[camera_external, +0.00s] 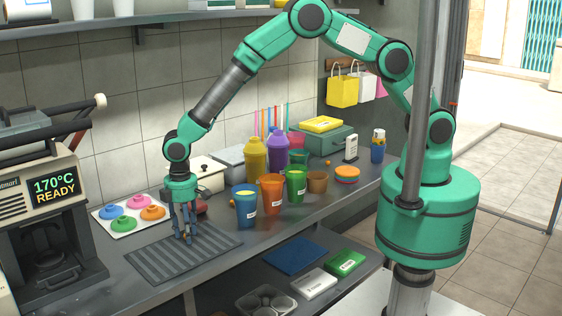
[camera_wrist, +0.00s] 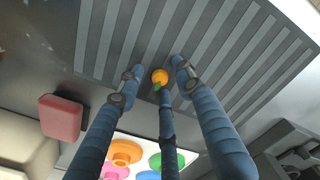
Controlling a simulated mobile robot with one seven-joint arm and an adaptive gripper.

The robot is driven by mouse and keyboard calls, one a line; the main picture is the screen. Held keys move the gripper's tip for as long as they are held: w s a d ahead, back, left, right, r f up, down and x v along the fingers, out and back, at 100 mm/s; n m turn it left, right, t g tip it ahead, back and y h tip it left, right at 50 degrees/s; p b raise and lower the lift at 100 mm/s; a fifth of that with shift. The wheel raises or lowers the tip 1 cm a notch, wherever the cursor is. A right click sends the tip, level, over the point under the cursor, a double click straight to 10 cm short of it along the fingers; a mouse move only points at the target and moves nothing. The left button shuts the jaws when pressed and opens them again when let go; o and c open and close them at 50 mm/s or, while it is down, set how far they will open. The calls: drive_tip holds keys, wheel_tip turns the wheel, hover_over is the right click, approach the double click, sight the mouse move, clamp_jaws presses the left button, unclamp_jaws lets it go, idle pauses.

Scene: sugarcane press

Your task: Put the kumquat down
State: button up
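The kumquat (camera_wrist: 160,76) is a small orange fruit with a green leaf. In the wrist view it sits amid the tips of my three blue fingers, over the grey ribbed mat (camera_wrist: 225,45). My gripper (camera_wrist: 160,72) is open around it, with gaps to the left and right fingers. The lower finger overlaps its edge, and I cannot tell if they touch. In the external view my gripper (camera_external: 185,237) points down with its fingertips at the ribbed mat (camera_external: 160,262). The kumquat is not discernible there.
A white tray with coloured rings (camera_external: 113,225) lies left of the mat. A dark red block (camera_wrist: 61,117) is near my gripper. Blue (camera_external: 245,208), orange (camera_external: 271,194) and green (camera_external: 295,185) cups stand to the right. A press machine (camera_external: 45,235) stands at the left. Much of the mat is bare.

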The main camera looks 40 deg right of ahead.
drive_tip(key=shift+r, duration=0.1)
wheel_tip(320, 180, up, 12)
drive_tip(key=p, duration=0.2)
idle(0.7)
drive_tip(key=shift+w+r, duration=0.1)
drive_tip(key=shift+r, duration=0.05)
idle(0.7)
